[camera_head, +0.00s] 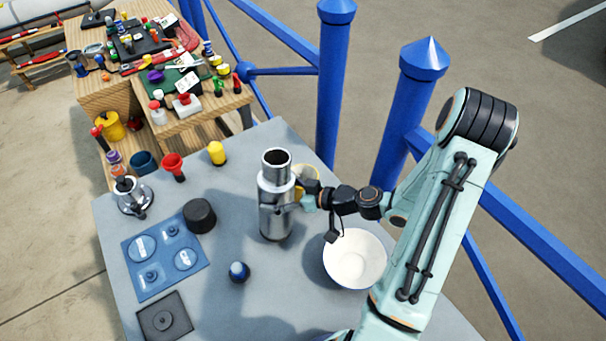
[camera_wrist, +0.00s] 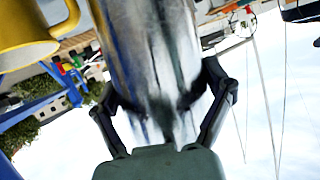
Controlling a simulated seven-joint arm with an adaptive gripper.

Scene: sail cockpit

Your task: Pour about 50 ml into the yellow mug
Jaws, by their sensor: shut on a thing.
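A silver metal flask (camera_head: 272,215) with an open top stands upright on the grey table, or just above it; I cannot tell which. My gripper (camera_head: 298,196) is shut on its right side, and the wrist view shows the shiny flask (camera_wrist: 150,50) between both fingers (camera_wrist: 165,105). The yellow mug (camera_head: 308,171) is just behind the flask and my gripper, largely hidden by them. In the wrist view the yellow mug (camera_wrist: 25,35) shows at the upper left, beside the flask. What is inside the flask and the mug is not visible.
A white bowl (camera_head: 355,262) is right of the flask under my arm. A dark round lid (camera_head: 200,215), a blue mat (camera_head: 152,277), a blue knob (camera_head: 239,272), a red funnel (camera_head: 173,165) and a yellow bottle (camera_head: 217,153) are to the left. Blue posts (camera_head: 335,85) rise behind the table.

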